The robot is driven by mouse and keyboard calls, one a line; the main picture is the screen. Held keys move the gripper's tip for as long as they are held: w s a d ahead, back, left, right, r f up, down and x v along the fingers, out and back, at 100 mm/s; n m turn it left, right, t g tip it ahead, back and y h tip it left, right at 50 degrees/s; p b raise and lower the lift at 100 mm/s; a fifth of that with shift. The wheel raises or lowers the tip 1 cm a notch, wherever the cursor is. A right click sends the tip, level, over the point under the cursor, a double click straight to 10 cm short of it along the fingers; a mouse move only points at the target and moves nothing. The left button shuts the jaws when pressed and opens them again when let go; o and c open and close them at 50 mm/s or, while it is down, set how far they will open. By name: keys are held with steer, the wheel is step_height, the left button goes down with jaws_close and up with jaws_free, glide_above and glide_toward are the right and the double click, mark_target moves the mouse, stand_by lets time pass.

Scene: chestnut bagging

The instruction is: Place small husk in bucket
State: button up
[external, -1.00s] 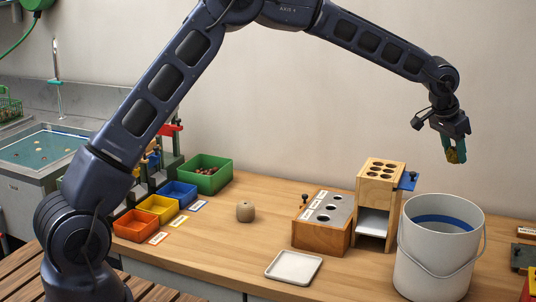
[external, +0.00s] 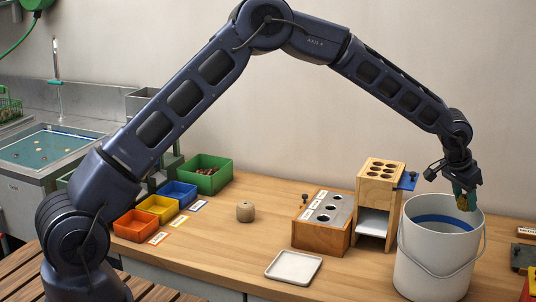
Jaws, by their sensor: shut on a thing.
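A white bucket (external: 432,262) with a wire handle and a blue band inside stands at the right end of the wooden bench. My gripper (external: 464,199) points down over the bucket's mouth, toward its right side, with the fingertips at about rim height in the picture. The fingers hide part of the husk. The bucket's floor is hidden.
A wooden stand with holes (external: 381,172) and a wooden block with a grey top (external: 322,232) stand left of the bucket. A white tray (external: 293,266) lies at the front.

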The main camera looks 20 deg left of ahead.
step_height(320, 180, down, 21)
steer(key=shift+r, duration=0.1)
stand_by(0.5)
steer(key=o, duration=0.9)
steer(key=shift+o, duration=0.2)
steer(key=v, duration=0.5)
steer(key=shift+r, duration=0.3)
step_height(320, 180, up, 6)
steer(key=shift+r, duration=0.2)
